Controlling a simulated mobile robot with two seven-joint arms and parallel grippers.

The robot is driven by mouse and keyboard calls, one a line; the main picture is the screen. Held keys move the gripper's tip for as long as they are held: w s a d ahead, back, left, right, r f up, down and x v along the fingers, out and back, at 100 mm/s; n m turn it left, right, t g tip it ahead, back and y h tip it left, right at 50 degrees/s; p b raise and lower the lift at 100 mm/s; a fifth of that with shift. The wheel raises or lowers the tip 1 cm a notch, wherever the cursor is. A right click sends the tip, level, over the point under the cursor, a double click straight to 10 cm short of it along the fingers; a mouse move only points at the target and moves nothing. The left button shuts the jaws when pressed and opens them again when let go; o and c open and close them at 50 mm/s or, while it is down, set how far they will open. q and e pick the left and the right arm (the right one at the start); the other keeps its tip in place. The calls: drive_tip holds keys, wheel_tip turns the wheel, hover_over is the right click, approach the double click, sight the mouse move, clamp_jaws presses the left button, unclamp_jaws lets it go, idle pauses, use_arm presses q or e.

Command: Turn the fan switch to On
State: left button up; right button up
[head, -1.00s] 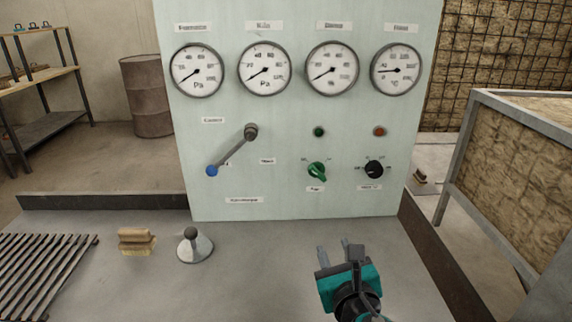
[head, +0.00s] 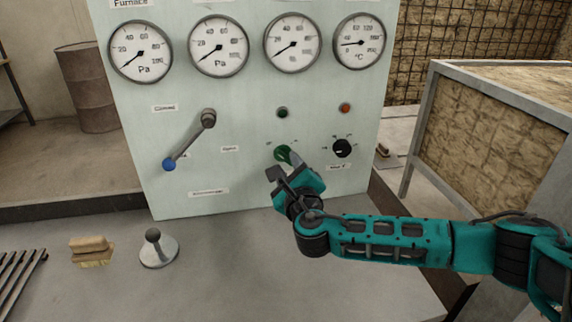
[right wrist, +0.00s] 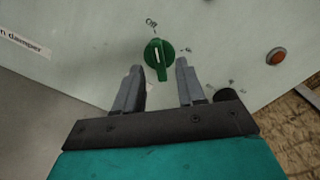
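The fan switch is a green rotary knob (head: 282,152) on the pale green panel (head: 245,180), below a small green lamp (head: 282,113). My right gripper (head: 284,166) is in front of it and partly covers it in the head view. In the right wrist view the knob (right wrist: 158,52) shows between and just beyond the two spread fingertips of the right gripper (right wrist: 158,67). An "Off" label stands above the knob, with a second label to its right. The fingers are open with a gap to the knob on each side. My left gripper is not in view.
A black knob (head: 342,148) is right of the switch, below an orange lamp (head: 345,108). A lever with a blue ball (head: 169,165) is to the left. A brush (head: 92,252) and a knobbed cone (head: 158,250) stand on the grey table (head: 230,275).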

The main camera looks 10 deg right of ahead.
sight(284, 156)
drive_tip(key=shift+w, duration=1.25)
clamp_jaws()
